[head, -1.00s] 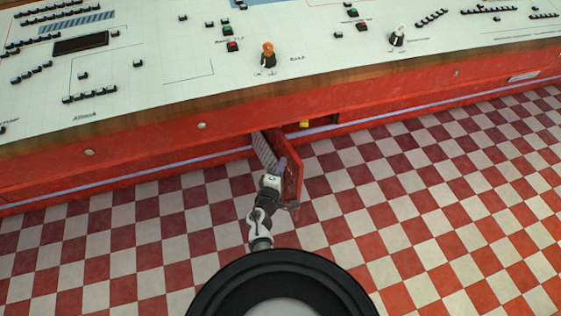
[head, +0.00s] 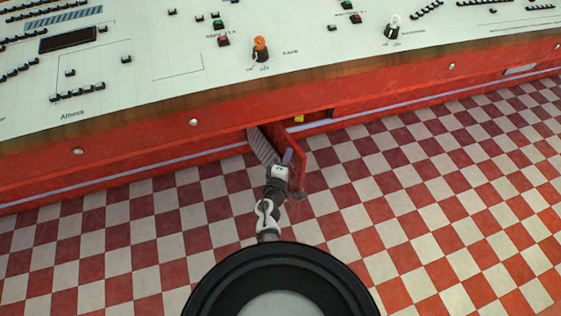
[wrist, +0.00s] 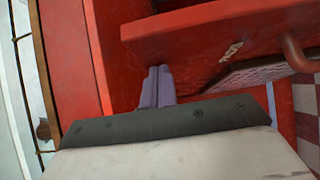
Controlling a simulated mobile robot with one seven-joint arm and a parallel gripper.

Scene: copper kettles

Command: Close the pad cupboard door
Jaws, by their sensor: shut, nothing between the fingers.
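The red pad cupboard door (head: 300,167) stands ajar, swung out from the red console front in the head view. A red bar-like handle (wrist: 298,52) shows at the right.
A grey ribbed panel (head: 263,146) lies left of the door. The console top (head: 160,70) with buttons and an orange-topped figure (head: 260,48) overhangs the cupboard. The checkered floor (head: 420,220) is clear to the right.

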